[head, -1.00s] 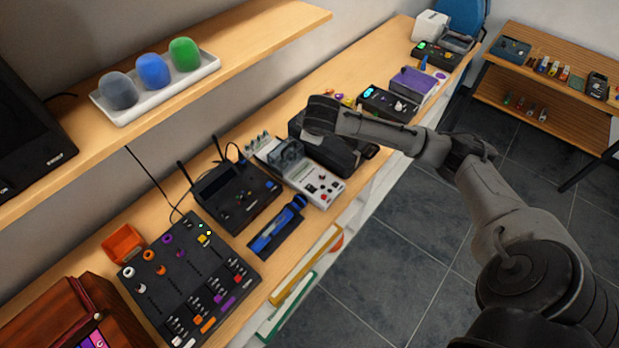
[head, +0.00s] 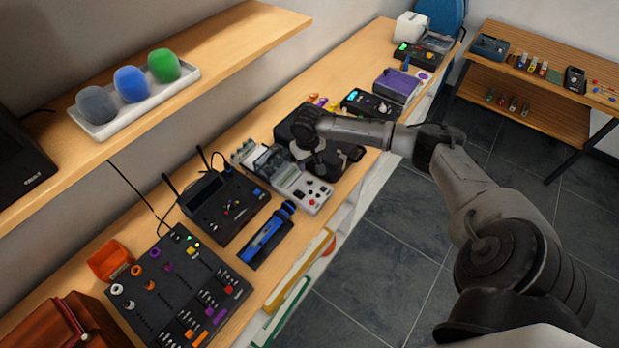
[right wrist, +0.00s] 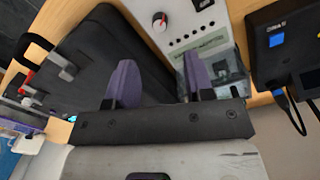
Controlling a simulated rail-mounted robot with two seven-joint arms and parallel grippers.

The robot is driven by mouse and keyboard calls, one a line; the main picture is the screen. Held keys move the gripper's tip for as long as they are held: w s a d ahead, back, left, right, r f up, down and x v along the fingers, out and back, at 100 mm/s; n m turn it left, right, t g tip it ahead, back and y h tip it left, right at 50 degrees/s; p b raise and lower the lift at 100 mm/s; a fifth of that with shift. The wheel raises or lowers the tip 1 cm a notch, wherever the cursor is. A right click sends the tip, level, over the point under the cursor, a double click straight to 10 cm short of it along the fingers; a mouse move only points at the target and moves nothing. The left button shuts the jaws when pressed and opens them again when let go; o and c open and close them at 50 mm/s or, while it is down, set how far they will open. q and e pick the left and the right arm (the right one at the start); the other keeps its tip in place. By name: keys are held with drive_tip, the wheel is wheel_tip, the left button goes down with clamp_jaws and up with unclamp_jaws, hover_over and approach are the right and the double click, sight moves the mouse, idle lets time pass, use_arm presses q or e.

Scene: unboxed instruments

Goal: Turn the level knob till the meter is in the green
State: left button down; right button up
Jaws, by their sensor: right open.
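A white instrument (head: 312,197) with dark and red controls lies on the bench. In the right wrist view this instrument (right wrist: 204,24) shows a knob (right wrist: 160,20) with a red mark near its corner and a pale greenish panel (right wrist: 200,48). A clear block (right wrist: 228,66) sits at its near end. I cannot make out a meter needle or green zone, nor which control is the level knob. My right gripper (right wrist: 158,80) is open and empty, its purple fingers pointing toward the instrument and a black case; in the head view it hangs over their border. My left gripper is not in view.
The black case (head: 291,128) stands beside the instrument. A black box with antennas (head: 222,205), a blue tool in a tray (head: 266,238) and a black mixer panel (head: 160,285) stand nearer. A shelf (head: 210,50) overhangs the bench at left.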

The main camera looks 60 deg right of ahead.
sight(310, 179)
wheel_tip(310, 179, down, 8)
drive_tip(key=shift+s+d+r, duration=0.1)
drive_tip(key=shift+f, duration=0.6)
drive_tip(key=shift+c, duration=0.5)
